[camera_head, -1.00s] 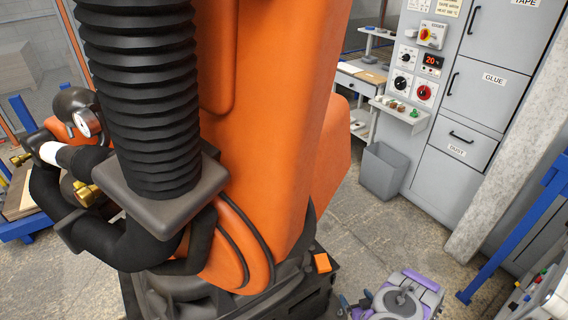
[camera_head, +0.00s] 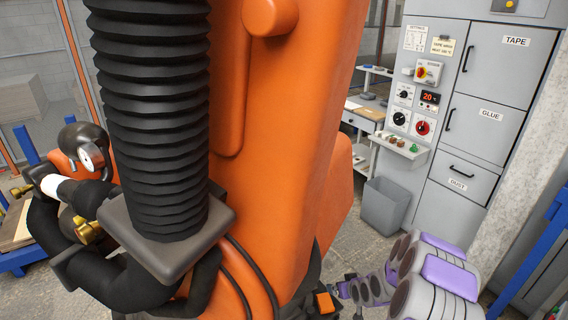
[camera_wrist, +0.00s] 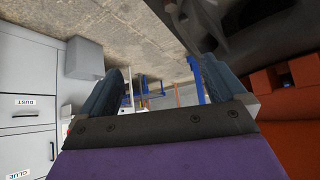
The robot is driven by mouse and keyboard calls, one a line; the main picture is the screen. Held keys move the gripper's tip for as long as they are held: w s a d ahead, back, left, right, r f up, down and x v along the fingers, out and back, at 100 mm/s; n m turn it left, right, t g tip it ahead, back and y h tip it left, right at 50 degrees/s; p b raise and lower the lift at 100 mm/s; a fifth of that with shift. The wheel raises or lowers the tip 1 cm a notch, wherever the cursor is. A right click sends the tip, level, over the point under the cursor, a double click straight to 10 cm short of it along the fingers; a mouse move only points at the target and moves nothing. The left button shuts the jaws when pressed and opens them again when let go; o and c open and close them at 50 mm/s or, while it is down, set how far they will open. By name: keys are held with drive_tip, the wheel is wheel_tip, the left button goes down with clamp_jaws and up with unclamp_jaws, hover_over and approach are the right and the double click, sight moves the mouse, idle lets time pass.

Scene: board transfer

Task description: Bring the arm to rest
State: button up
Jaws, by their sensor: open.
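My gripper (camera_wrist: 157,75) shows in the wrist view with its two dark blue-grey fingers spread apart and nothing between them. Bare concrete floor and distant blue posts show beyond the fingers. In the head view, my grey and purple arm (camera_head: 440,275) is folded at the lower right, beside the large orange machine (camera_head: 285,130). The gripper itself cannot be made out in the head view.
The orange machine with its black bellows (camera_head: 155,110) fills the left and middle of the head view. A grey cabinet (camera_head: 490,120) with labelled doors stands at the right. A grey bin (camera_head: 385,205) stands on the floor beside it. A blue post (camera_head: 535,250) rises at the far right.

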drive_tip(key=s+a+r+g+h, duration=0.1)
drive_tip(key=s+a+r+g, duration=0.1)
drive_tip(key=s+r, duration=0.7)
drive_tip(key=s+a+r+g, duration=0.25)
drive_tip(key=s+r, duration=0.45)
drive_tip(key=r, duration=0.5)
drive_tip(key=s+a+r+g, duration=0.1)
drive_tip(key=s+r, duration=0.3)
drive_tip(key=s, duration=0.6)
drive_tip(key=s+r+m+g, duration=0.1)
drive_tip(key=s+r+g, duration=0.1)
drive_tip(key=s, duration=0.8)
drive_tip(key=s+a+r+m+g, duration=0.1)
drive_tip(key=s+r, duration=0.4)
drive_tip(key=s, duration=0.5)
drive_tip(key=shift+s+a+r+g+h, duration=0.2)
drive_tip(key=shift+a+r+g+h, duration=0.15)
drive_tip(key=shift+g, duration=0.2)
drive_tip(key=shift+w+d, duration=0.1)
